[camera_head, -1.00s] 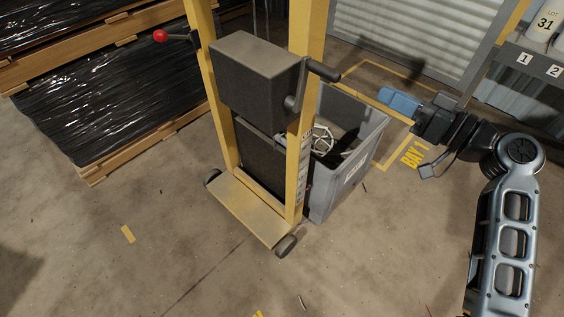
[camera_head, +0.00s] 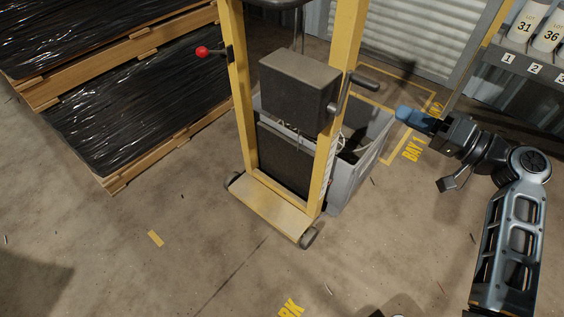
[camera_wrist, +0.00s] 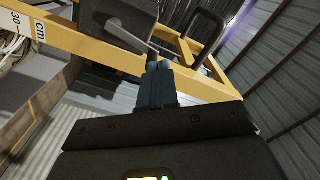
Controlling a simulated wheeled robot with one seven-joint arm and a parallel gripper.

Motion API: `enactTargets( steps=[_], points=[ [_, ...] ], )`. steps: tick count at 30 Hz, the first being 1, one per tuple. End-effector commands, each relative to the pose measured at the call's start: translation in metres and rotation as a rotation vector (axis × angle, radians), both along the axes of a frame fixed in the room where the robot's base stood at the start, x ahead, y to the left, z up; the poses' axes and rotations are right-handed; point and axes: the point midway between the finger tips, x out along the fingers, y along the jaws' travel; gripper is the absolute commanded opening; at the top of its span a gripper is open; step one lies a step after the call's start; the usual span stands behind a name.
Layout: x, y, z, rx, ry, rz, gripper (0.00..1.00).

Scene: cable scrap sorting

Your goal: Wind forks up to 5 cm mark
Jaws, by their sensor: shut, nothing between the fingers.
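The hand lift is a yellow-framed stacker (camera_head: 236,110) with a dark winch box (camera_head: 298,88) between its posts. A crank handle (camera_head: 362,86) sticks out on the box's right side. My gripper (camera_head: 404,113) is shut and empty, to the right of the crank and apart from it. In the wrist view my gripper's blue fingers (camera_wrist: 160,72) are together, with the yellow frame (camera_wrist: 200,87) beyond them. A scale (camera_wrist: 28,22) with "cm" and "30" shows there at upper left. The scale strip (camera_head: 328,165) on the right post is too small to read in the head view. The forks are hidden.
A grey bin (camera_head: 366,160) with cable scrap stands behind the lift. A lever with a red knob (camera_head: 202,52) juts from the left post. Wrapped pallets (camera_head: 150,110) stand at left, a shelf with numbered bottles (camera_head: 520,65) at right.

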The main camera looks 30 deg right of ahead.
Motion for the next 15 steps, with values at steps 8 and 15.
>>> enactTargets(
  steps=[8,15],
  points=[
    [0.026,0.01,0.0,-0.003,-0.001,0.004,0.0],
    [0.05,0.019,0.0,-0.003,0.0,0.004,0.0]
  ],
)
